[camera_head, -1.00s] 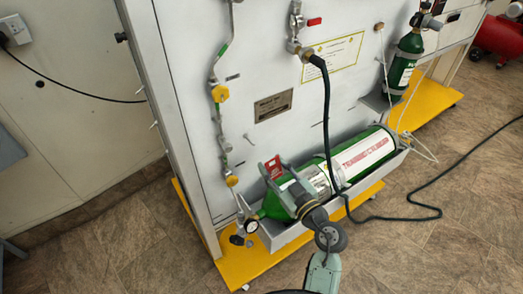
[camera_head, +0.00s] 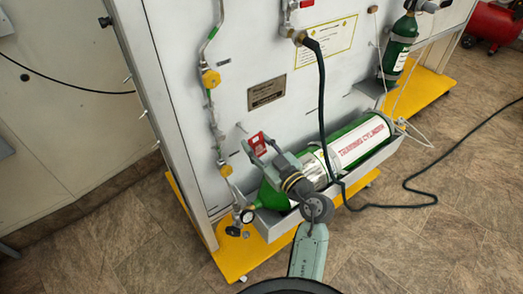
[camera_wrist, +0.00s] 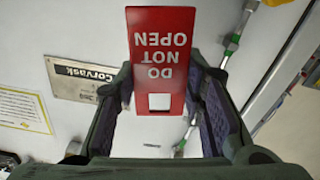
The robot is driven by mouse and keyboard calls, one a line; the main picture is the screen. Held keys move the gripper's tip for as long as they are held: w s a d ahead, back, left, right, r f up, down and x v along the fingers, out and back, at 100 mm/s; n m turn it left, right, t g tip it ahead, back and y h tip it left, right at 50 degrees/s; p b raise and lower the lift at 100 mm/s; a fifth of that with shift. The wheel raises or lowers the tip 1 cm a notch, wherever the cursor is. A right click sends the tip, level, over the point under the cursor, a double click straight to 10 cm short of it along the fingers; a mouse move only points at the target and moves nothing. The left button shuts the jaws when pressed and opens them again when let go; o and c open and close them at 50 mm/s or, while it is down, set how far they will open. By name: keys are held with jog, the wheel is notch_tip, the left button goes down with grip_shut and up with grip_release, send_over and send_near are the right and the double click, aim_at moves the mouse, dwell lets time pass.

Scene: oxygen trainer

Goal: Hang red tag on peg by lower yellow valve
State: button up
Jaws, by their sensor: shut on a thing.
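My gripper (camera_head: 266,146) is shut on a red tag (camera_head: 258,143), in front of the grey panel. In the wrist view the tag (camera_wrist: 160,50) reads "DO NOT OPEN" upside down, with a square hole near its bottom edge in that picture; the fingers (camera_wrist: 160,85) are on either side of it. The lower yellow valve (camera_head: 226,171) is on the thin pipe, left of and below the tag in the head view. A small peg (camera_head: 241,127) sticks out of the panel, up and left of the tag. The tag appears apart from the peg; depth is hard to judge.
The green training cylinder (camera_head: 345,148) lies in a grey trough under my gripper. A dark hose (camera_head: 321,105) hangs to the right. The upper yellow valve (camera_head: 211,80) is higher on the pipe. A nameplate (camera_head: 267,93) is on the panel above the tag.

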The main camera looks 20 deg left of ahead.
aim_at(241, 130)
jog(key=shift+f+b+x, duration=0.15)
jog(key=shift+b+x, duration=0.6)
jog(key=shift+x, duration=0.3)
jog(key=shift+f+b+x, duration=0.15)
jog(key=shift+b+x, duration=0.6)
jog(key=shift+x, duration=0.25)
jog(key=shift+w+a+f+p, duration=0.2)
jog(key=shift+w+a+p, duration=0.25)
jog(key=shift+p, duration=0.95)
jog(key=shift+a+f+p, duration=0.1)
jog(key=shift+f+p, duration=0.1)
jog(key=shift+p, duration=0.1)
jog(key=o, duration=0.9)
jog(key=shift+s, duration=0.1)
